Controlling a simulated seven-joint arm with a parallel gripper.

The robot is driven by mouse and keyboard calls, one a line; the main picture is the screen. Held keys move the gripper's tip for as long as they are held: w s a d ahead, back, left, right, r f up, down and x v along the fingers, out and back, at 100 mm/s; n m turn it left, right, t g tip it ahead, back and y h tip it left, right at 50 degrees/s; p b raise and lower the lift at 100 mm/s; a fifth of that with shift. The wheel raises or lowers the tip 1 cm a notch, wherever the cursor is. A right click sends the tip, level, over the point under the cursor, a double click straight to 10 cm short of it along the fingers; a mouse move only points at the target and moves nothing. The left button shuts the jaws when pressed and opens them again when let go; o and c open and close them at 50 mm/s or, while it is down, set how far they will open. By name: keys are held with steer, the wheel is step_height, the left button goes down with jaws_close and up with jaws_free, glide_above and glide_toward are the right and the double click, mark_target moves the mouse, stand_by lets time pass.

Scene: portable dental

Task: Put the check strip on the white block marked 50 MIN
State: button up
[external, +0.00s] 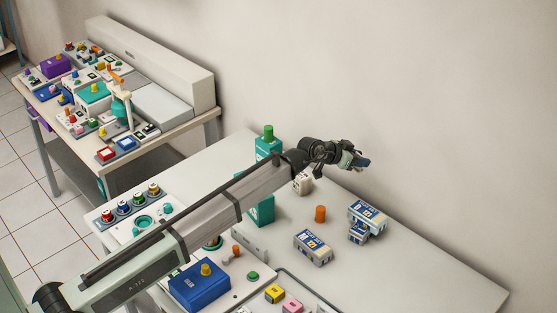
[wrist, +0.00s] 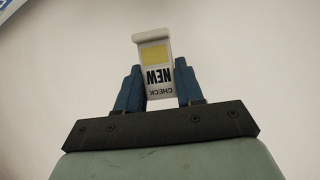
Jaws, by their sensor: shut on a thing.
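My gripper (external: 361,162) is raised over the far side of the table near the wall, with its blue fingers pointing right. In the wrist view my gripper (wrist: 158,84) is shut on the check strip (wrist: 155,55), a white piece with a yellow square and the words NEW and CHECK upside down. The strip is upright between the two fingers, clear of any surface. I cannot make it out in the external view. A small white block (external: 302,184) with dark marks stands on the table below and left of my gripper, partly behind my arm. Its marking is too small to read.
Blue-and-white boxes (external: 313,248) and a stacked pair (external: 367,214) stand at right, near an orange cylinder (external: 320,214). A green-capped teal bottle (external: 268,146) stands behind my arm. A blue box (external: 199,287) is at front. The table's right end (external: 440,275) is clear.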

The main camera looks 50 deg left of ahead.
steer(key=shift+a+n+y, duration=1.2)
steer(key=shift+a+y, duration=0.1)
steer(key=shift+a, duration=0.95)
step_height(320, 180, up, 2)
steer(key=n+g+y, duration=0.6)
steer(key=n+y, duration=0.6)
steer(key=n, duration=0.2)
glide_above(302, 175)
steer(key=shift+f, duration=4.6)
steer(key=o, duration=1)
steer(key=shift+f, duration=0.1)
steer(key=v, duration=1.2)
steer(key=shift+w+r, duration=0.15)
steer(key=shift+r, duration=0.2)
steer(key=shift+f, duration=0.1)
